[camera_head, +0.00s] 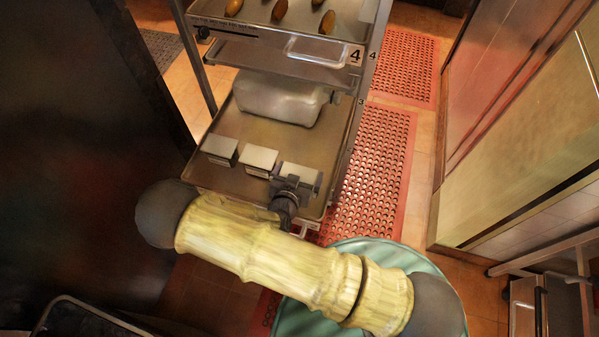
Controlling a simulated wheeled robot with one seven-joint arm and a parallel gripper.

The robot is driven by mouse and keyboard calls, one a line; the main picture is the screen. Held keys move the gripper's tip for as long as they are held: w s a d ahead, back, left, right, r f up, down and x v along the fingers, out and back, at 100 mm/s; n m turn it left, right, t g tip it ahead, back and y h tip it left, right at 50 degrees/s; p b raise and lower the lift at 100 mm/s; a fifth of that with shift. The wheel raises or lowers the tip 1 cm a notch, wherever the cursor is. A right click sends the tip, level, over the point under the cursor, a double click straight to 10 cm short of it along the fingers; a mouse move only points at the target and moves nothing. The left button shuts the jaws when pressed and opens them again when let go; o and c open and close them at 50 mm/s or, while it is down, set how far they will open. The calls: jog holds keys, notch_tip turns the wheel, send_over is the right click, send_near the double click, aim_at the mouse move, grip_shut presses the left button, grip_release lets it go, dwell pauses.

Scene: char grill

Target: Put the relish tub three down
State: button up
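A large whitish, translucent tub (278,100) sits on the lower tray (325,150) of a metal rack, toward its back. No label on it can be read, so I cannot tell whether it is the relish tub. Three small white-topped boxes stand in a row near the front of that tray: a left one (220,149), a middle one (259,159) and a right one (300,171). My gripper (295,187) is at the right box and partly covers its front side. I cannot tell whether its fingers touch or hold it.
An upper tray (215,22) holds several brown oblong items (327,22). A "4" label (355,56) marks the rack's right side. A red perforated mat (375,170) lies on the tiled floor to the right. A dark panel (70,150) stands left; a counter (520,130) stands right.

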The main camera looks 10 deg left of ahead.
jog(key=shift+r, duration=0.2)
jog(key=v, duration=1.2)
jog(key=shift+s+f, duration=0.1)
jog(key=shift+s, duration=0.05)
